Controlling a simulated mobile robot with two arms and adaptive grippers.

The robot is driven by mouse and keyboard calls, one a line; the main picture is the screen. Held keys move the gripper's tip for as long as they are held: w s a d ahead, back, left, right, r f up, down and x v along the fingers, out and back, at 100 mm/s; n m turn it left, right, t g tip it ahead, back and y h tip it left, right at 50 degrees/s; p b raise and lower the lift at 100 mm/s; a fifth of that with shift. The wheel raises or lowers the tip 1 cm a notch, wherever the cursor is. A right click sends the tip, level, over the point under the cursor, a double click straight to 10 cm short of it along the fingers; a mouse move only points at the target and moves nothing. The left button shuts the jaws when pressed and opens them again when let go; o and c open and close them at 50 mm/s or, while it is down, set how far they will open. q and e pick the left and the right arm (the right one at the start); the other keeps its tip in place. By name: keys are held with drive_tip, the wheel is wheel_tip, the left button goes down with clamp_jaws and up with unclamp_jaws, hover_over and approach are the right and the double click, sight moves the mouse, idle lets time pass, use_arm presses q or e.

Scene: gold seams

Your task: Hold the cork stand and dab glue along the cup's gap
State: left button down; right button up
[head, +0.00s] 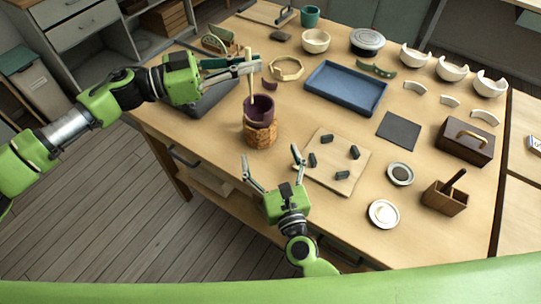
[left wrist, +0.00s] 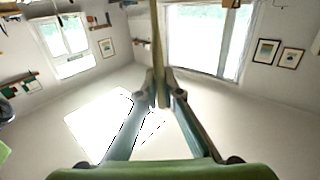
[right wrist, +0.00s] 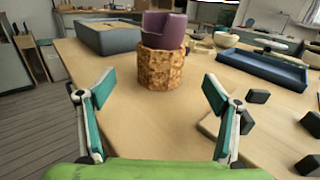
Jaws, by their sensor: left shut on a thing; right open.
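A purple cup (head: 260,106) with a piece out of its rim sits on the round cork stand (head: 261,136) near the table's front left. Both also show in the right wrist view, the cup (right wrist: 164,28) on top of the cork stand (right wrist: 160,68). My left gripper (head: 256,66) is shut on a thin tan stick (head: 249,85), held upright above the cup. The stick (left wrist: 157,45) also shows in the left wrist view; its lower tip is hard to make out. My right gripper (head: 271,158) is open and empty, in front of the cork stand and apart from it.
A wooden board (head: 323,175) with several dark blocks lies right of my right gripper. A blue tray (head: 346,89) is behind it. A purple shard (head: 270,85) lies behind the cup. White bowls, a dark wooden box (head: 466,142) and small dishes stand on the right.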

sight(260, 123)
drive_tip(key=x, duration=1.2)
drive_tip(key=c, duration=1.3)
